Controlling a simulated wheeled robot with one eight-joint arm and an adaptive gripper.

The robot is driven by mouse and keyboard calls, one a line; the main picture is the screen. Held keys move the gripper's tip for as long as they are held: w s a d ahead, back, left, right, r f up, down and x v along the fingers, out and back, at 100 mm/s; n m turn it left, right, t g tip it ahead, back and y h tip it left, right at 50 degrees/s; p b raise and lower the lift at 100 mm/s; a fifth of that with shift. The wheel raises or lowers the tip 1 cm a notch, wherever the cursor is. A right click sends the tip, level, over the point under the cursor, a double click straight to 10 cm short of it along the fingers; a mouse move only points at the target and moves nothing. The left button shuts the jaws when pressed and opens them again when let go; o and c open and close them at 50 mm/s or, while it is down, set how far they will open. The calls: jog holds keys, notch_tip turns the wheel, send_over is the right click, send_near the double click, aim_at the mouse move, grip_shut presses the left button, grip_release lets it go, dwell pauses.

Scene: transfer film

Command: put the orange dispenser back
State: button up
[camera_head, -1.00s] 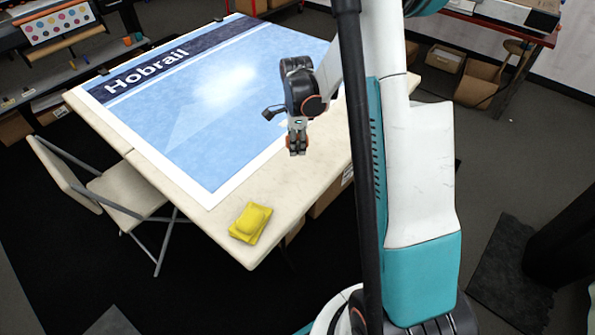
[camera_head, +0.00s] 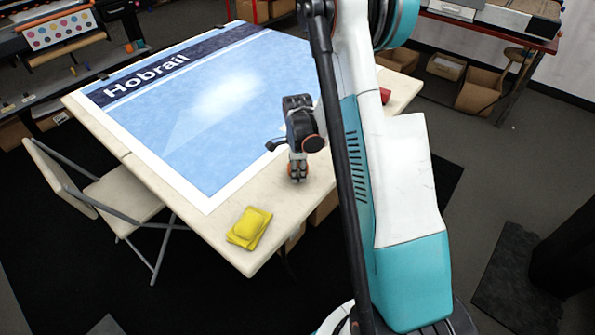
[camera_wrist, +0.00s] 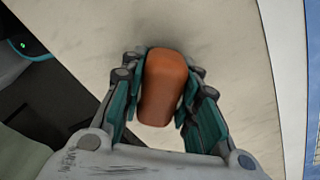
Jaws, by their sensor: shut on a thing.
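The orange dispenser (camera_wrist: 162,85) is between the two fingers of my gripper (camera_wrist: 160,100) in the wrist view. The fingers are shut on its sides. In the head view my gripper (camera_head: 298,172) points down at the bare cream strip of the table (camera_head: 325,184), to the right of the blue print. A small bit of orange from the dispenser (camera_head: 291,169) shows between the fingertips there. I cannot tell whether the dispenser touches the table.
A large blue "Hobrail" print (camera_head: 190,110) covers most of the table. A folded yellow cloth (camera_head: 249,228) lies at the near corner. A red thing (camera_head: 384,95) is at the table's far right, partly behind my arm. A folding chair (camera_head: 110,190) stands at the left.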

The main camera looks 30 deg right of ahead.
jog(key=shift+f, duration=0.2)
jog(key=o, duration=1.1)
jog(key=shift+r, duration=0.15)
notch_tip(320, 180, up, 12)
jog(key=p, duration=0.4)
